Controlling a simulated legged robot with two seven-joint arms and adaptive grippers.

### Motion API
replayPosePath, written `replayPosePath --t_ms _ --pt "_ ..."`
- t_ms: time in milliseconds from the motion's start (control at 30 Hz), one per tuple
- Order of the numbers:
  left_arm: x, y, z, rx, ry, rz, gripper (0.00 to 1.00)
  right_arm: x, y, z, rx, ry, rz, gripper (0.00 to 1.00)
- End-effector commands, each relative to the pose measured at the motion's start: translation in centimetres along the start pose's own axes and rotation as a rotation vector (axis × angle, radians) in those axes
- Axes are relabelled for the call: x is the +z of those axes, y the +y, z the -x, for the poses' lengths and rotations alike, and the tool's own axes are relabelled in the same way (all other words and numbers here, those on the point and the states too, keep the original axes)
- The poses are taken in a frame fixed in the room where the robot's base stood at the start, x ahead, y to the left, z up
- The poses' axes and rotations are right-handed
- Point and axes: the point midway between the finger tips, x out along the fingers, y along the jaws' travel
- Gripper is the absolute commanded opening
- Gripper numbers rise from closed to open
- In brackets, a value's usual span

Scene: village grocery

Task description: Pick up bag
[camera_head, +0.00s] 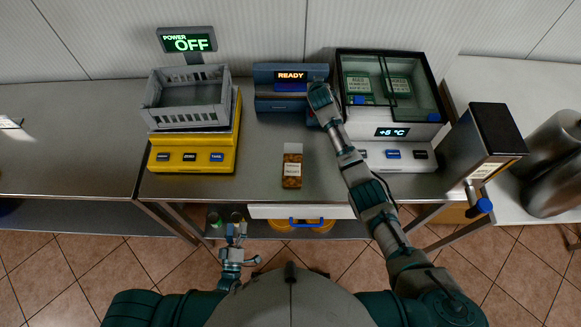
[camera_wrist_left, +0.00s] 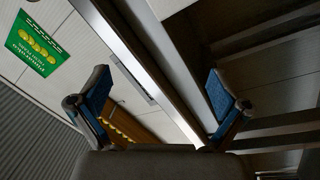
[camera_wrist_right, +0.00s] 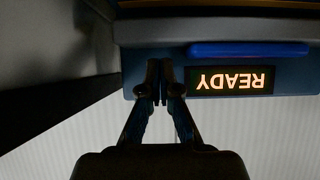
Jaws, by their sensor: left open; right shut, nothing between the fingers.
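A small clear bag (camera_head: 292,168) with brown contents and a pale label stands on the metal counter, near its front edge, in the head view. My left gripper (camera_head: 235,232) is open and empty, low in front of the counter, left of the bag and apart from it. In the left wrist view its spread fingers (camera_wrist_left: 160,98) have nothing between them. My right arm reaches over the counter right of the bag. In the right wrist view the right gripper (camera_wrist_right: 161,88) is shut and empty, close to the blue device (camera_wrist_right: 200,80). The bag shows in neither wrist view.
The blue device with a READY display (camera_head: 291,76) stands behind the bag. A yellow scale (camera_head: 190,150) carrying a grey crate (camera_head: 187,115) is at left. A glass-lidded cooler (camera_head: 388,130) and dark dispenser (camera_head: 487,145) are at right. Counter around the bag is clear.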

Motion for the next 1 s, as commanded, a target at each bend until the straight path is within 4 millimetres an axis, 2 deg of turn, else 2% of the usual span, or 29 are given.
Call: replayPosePath --t_ms 33,100,233,300,467,667,767,900,1000 --pt "-1.6 1.9 -0.3 0.036 0.064 0.068 1.0 0.0 0.1 0.0 0.0 0.0 -0.001 0.0" --pt "-3.8 4.1 -0.5 0.078 0.155 0.166 1.0 0.0 0.1 0.0 0.0 0.0 -0.001 0.0" --pt "-7.5 7.8 -1.0 0.159 0.288 0.333 1.0 0.0 -0.1 0.0 0.001 0.0 0.0 0.0" --pt "-8.6 10.3 -2.7 0.223 0.307 0.399 1.0 0.0 -0.2 0.0 0.001 -0.001 0.002 0.0" --pt "-7.0 15.2 -7.9 0.343 0.177 0.359 1.0 0.0 -0.3 0.0 0.001 -0.001 0.002 0.0" --pt "-3.8 21.3 -14.0 0.476 -0.024 0.171 1.0 0.0 -0.3 0.0 0.001 0.0 0.002 0.0" --pt "-2.0 24.9 -17.5 0.547 -0.133 0.009 1.0 0.0 -0.2 0.1 0.002 0.0 0.002 0.0" --pt "0.1 29.7 -22.6 0.613 -0.266 -0.307 1.0 0.0 0.0 0.1 0.001 0.0 0.0 0.0" --pt "0.2 32.3 -26.1 0.615 -0.318 -0.555 1.0 0.0 0.0 0.1 0.001 0.001 0.0 0.0"
